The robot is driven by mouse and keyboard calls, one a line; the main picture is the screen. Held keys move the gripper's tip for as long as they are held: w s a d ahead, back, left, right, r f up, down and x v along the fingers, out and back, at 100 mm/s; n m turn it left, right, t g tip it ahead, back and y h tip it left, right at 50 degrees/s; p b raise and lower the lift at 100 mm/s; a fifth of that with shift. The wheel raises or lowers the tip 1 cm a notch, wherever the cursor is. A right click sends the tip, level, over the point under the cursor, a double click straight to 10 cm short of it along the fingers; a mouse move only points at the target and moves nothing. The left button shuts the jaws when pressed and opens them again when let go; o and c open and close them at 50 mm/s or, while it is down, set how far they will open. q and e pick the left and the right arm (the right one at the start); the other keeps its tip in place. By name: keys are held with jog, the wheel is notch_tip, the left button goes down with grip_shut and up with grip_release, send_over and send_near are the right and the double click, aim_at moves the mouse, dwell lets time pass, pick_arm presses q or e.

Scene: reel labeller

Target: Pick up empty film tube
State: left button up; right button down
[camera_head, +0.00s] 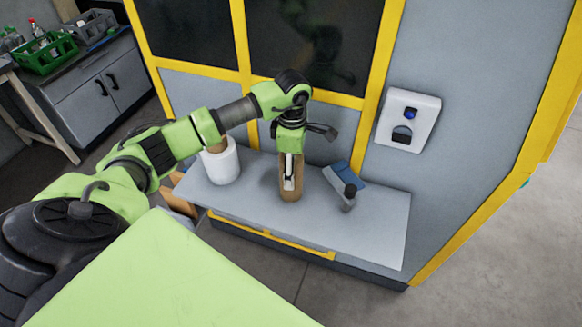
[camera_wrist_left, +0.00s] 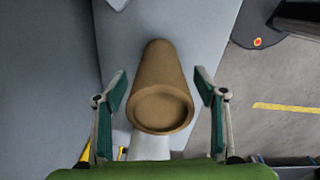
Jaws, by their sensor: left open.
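The empty film tube (camera_head: 291,187) is a plain brown cardboard cylinder standing upright on the grey shelf of the machine. In the left wrist view the tube (camera_wrist_left: 160,75) shows its round top end between the two fingers. My left gripper (camera_head: 289,178) is over the tube from above, and one finger shows in front of it in the head view. In the left wrist view the gripper (camera_wrist_left: 159,88) is open, with a visible gap between each green-padded finger and the tube. My right gripper is not in view.
A white film roll on a brown core (camera_head: 222,166) stands on the shelf (camera_head: 350,237) left of the tube. A blue and grey handheld tool (camera_head: 344,180) is to its right. A white wall box (camera_head: 408,120) is on the machine. The shelf's front right is clear.

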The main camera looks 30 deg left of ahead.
pick_arm(q)
jog(key=shift+f, duration=0.4)
jog(key=c, duration=1.3)
notch_tip(320, 180, up, 11)
jog(key=shift+f+b, duration=0.1)
jog(key=shift+b, duration=1.1)
notch_tip(320, 180, up, 6)
jog(key=p, duration=0.4)
